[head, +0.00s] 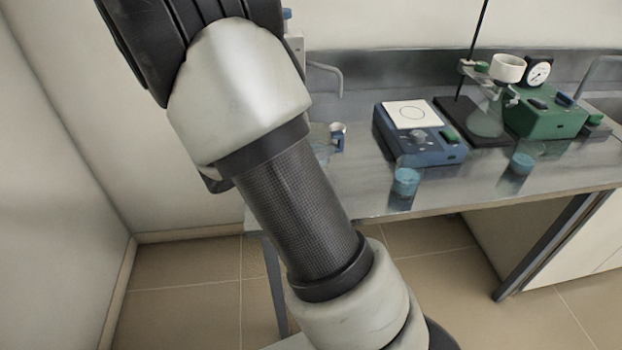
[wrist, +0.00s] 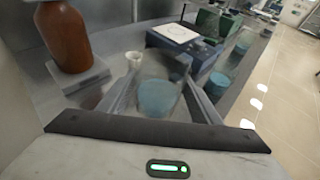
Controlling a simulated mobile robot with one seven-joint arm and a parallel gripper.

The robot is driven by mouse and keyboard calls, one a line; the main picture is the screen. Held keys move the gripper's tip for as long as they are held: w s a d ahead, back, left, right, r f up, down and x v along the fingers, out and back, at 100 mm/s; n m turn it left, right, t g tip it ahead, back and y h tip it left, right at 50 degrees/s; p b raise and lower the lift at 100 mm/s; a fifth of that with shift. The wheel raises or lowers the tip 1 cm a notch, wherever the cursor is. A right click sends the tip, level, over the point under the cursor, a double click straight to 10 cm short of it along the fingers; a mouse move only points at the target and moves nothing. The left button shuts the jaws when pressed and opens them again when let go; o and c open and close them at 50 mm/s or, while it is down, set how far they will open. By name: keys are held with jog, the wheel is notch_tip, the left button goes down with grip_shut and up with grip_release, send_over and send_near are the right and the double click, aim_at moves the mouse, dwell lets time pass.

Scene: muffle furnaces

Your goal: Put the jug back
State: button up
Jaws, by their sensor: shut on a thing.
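In the wrist view, the clear jug (wrist: 158,97) with blue contents is between the two fingers of my gripper (wrist: 160,100), which is shut on it. The jug looks roughly upright. Its base is hard to see, so I cannot tell whether it touches the bench. In the head view my arm hides the gripper and most of that end of the bench.
The grey bench (head: 350,190) holds a blue stirrer (head: 430,145), a green pump (head: 545,115), and blue-filled beakers (head: 407,182) and (head: 522,163) near the front edge. A brown bottle (wrist: 65,38) stands left on a grey block.

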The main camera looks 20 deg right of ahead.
jog(key=shift+f+b, duration=0.7)
jog(key=shift+f, duration=2.9)
jog(key=shift+f, duration=0.25)
jog(key=o, duration=1.6)
jog(key=shift+o, duration=0.2)
